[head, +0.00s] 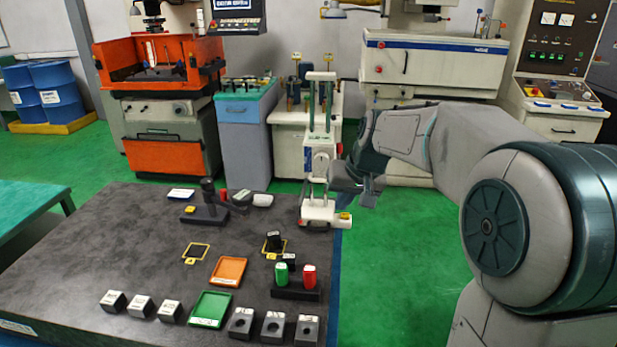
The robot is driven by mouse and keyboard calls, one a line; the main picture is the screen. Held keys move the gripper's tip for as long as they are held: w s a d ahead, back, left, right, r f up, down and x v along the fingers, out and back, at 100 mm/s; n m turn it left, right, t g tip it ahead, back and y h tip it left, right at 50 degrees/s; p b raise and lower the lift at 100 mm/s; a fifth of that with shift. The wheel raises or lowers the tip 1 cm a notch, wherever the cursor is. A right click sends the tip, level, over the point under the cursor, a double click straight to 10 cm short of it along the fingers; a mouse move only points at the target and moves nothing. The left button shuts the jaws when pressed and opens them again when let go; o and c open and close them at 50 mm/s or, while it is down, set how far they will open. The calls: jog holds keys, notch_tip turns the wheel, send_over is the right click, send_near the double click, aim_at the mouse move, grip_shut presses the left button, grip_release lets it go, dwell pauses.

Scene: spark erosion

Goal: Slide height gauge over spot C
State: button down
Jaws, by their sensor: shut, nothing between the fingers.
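The height gauge (319,160) is a tall, white, twin-column instrument. It stands upright on a pale base (318,214) at the far right edge of the dark table. My gripper (368,198) is shut and empty, just right of the gauge and at the table's edge; whether it touches the gauge cannot be told. Two yellow-outlined square spots show on the table: one at left (196,251), bare, and one at right (264,247), with a black object (274,241) on it. A small yellow piece (345,216) shows at the right of the gauge's base. Spot letters are too small to read.
A black stand (206,212) and small items lie left of the gauge. An orange tray (228,271), a green tray (210,309), a holder with green and red pieces (295,290) and several blocks (241,323) fill the front. The dark table's (90,245) left part is clear.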

jog(key=w+d+r+t+y, duration=0.1)
jog(key=w+d+r+y, duration=0.15)
jog(key=w, duration=0.65)
jog(key=w+a+f+p, duration=0.4)
jog(key=w+a+f, duration=0.1)
jog(key=a+f, duration=0.2)
jog(key=shift+w+a+f+m, duration=0.2)
jog(key=shift+w+f+m, duration=0.2)
jog(key=shift+f, duration=0.1)
